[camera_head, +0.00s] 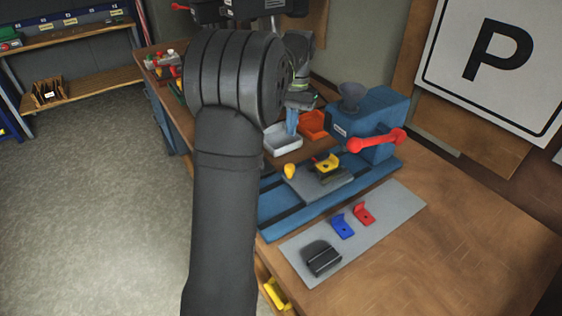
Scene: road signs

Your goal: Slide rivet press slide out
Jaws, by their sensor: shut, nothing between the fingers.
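The rivet press (372,118) is a blue machine with a dark funnel on top and a red handle on its side. It stands on a blue base with dark rails (277,213). Its grey slide plate (318,190) lies across the base, with a yellow knob (290,171) at its left end. A yellow bracket piece (327,165) sits on the plate near the press head. My gripper (291,122) is shut and empty, pointing down above the trays behind the slide, apart from the yellow knob. My arm hides part of the gripper and the bench to its left.
A white tray (283,143) and an orange tray (312,122) stand behind the slide. In front, a grey mat (385,213) holds a blue bracket (342,227), a red bracket (364,213) and a black block (321,258). The bench at front right is clear. A "P" sign (450,70) leans behind.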

